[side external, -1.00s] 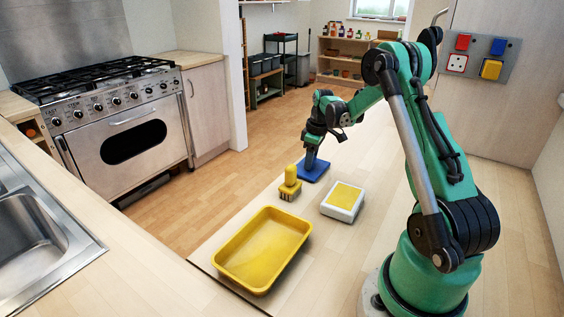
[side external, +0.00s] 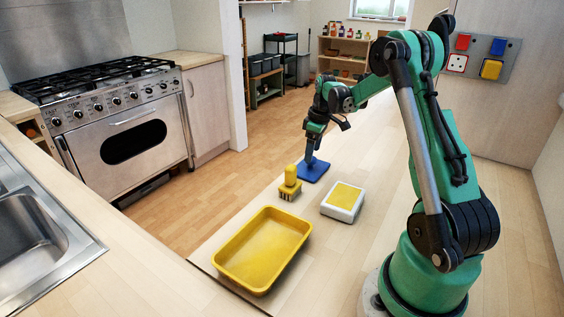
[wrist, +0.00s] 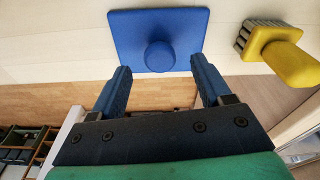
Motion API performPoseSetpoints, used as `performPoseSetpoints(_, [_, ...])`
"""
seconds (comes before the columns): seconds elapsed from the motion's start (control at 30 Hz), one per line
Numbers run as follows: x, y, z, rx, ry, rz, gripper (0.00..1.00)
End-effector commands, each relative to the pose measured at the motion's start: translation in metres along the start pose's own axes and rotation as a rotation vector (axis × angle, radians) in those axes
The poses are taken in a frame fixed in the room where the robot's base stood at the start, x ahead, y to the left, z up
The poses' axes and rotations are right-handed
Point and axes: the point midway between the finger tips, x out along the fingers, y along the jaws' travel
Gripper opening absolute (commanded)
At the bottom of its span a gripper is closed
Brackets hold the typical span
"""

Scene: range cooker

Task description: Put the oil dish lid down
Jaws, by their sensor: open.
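The blue square lid (side external: 313,173) with a round knob lies flat on the pale worktop, near its far left edge. In the wrist view the lid (wrist: 185,30) fills the top middle, with its knob toward me. My gripper (side external: 309,158) is just above the lid. In the wrist view my gripper (wrist: 161,72) has its two blue fingers spread wide, with the knob just beyond and between their tips and nothing held. A white box with a yellow top (side external: 343,201) stands nearer the camera; I cannot tell whether it is the oil dish.
A yellow-handled brush (side external: 290,184) stands close to the lid; it is at the upper right in the wrist view (wrist: 280,55). A yellow tray (side external: 264,248) lies nearer the camera. The worktop right of the lid is clear. The cooker (side external: 120,130) is across the floor.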

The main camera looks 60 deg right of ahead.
Motion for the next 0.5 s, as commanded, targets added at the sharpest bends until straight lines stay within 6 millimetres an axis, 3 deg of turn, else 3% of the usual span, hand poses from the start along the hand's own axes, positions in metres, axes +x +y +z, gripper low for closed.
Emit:
performPoseSetpoints(0.23, [-0.058,0.0,0.0,0.0,0.0,0.0,0.71])
performPoseSetpoints(0.5, [-0.088,-0.002,-0.001,-0.001,0.002,0.002,0.71])
